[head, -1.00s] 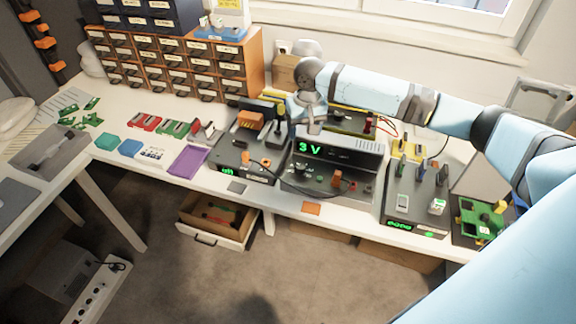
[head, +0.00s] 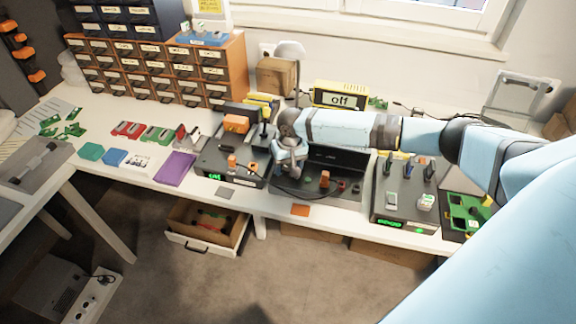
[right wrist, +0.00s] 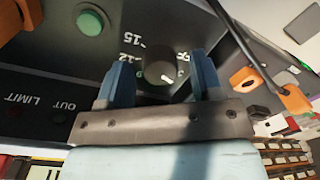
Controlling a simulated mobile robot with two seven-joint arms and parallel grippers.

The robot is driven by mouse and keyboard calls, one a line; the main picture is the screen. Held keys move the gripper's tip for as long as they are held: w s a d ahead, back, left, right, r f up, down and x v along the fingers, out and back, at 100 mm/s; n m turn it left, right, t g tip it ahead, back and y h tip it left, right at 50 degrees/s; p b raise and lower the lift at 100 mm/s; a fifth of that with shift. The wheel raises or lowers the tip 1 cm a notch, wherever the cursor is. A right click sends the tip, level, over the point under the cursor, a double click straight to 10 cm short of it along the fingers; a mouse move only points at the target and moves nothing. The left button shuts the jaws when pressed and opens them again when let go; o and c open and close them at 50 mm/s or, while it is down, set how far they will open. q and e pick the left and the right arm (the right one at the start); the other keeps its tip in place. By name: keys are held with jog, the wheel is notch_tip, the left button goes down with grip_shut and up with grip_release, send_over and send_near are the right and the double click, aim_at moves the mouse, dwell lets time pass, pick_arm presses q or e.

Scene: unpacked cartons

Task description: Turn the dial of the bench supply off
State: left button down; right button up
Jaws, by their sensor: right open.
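The bench supply (head: 345,158) stands on the bench under my right forearm, which hides its display in the head view. Its dark dial (right wrist: 160,72) shows in the right wrist view, with a white mark on its face and printed numbers around it, among them 12 and 15. My right gripper (head: 288,168) is at the left part of the supply's front. In the right wrist view its open blue fingers (right wrist: 157,62) stand on either side of the dial. I cannot tell whether they touch it. The dial is hidden in the head view. My left gripper is not in view.
A round green button (right wrist: 90,20) and the LIMIT and OUT labels are on the supply's panel. An orange plug (head: 324,179) with a black cable is close to the gripper. A yellow box (head: 340,96) reading "off" stands behind. Black units stand on both sides.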

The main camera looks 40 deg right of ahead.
jog(key=c, duration=0.9)
jog(key=shift+r+n+p, duration=0.2)
jog(key=shift+n+p, duration=0.4)
jog(key=shift+p, duration=0.3)
jog(key=shift+n+p, duration=1.1)
jog(key=shift+p, duration=0.1)
jog(key=shift+n+p, duration=0.85)
jog(key=shift+n, duration=0.35)
jog(key=shift+f+n+p, duration=0.15)
jog(key=shift+n+p, duration=0.6)
jog(key=shift+n, duration=0.85)
jog(key=o, duration=0.9)
